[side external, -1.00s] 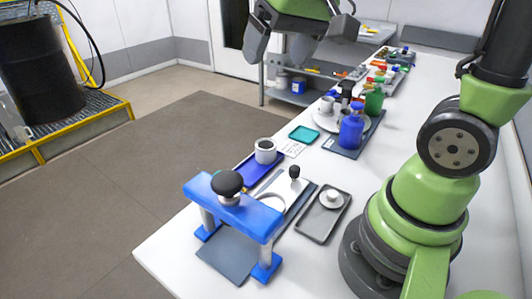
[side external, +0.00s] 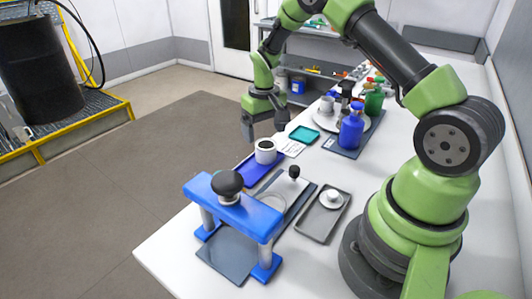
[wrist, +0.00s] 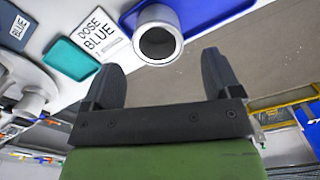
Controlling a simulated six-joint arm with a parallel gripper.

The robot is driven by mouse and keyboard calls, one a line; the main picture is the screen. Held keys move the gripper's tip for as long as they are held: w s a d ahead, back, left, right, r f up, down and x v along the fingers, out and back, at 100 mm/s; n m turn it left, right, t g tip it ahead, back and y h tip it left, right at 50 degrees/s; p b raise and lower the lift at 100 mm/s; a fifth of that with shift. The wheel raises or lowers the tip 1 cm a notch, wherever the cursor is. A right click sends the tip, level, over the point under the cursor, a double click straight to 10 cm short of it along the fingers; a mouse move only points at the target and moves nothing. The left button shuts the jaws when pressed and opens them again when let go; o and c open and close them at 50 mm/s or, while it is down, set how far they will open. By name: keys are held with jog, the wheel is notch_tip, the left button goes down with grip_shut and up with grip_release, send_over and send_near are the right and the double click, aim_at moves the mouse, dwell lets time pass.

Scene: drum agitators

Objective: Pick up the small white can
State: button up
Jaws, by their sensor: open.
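The small white can (side external: 265,152) stands upright on the blue tray (side external: 246,172), near the table's left edge in the side view. Its top looks dark inside. In the wrist view the can (wrist: 158,34) shows beyond my fingertips, roughly midway between them. My gripper (side external: 264,128) is open and empty, pointing down above and just behind the can. It also shows in the wrist view (wrist: 163,70), with both dark fingers spread apart and not touching the can.
A blue press frame (side external: 233,205) with a black knob stands in front of the can. A teal tray (side external: 304,134) and a "DOSE BLUE" card (wrist: 101,37) lie beside the blue tray. A blue bottle (side external: 351,131) and a green container (side external: 374,101) stand farther back.

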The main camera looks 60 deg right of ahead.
aim_at(266, 148)
notch_tip(266, 148, down, 6)
jog(key=shift+s, duration=0.15)
jog(key=shift+c, duration=0.2)
jog(key=c, duration=1)
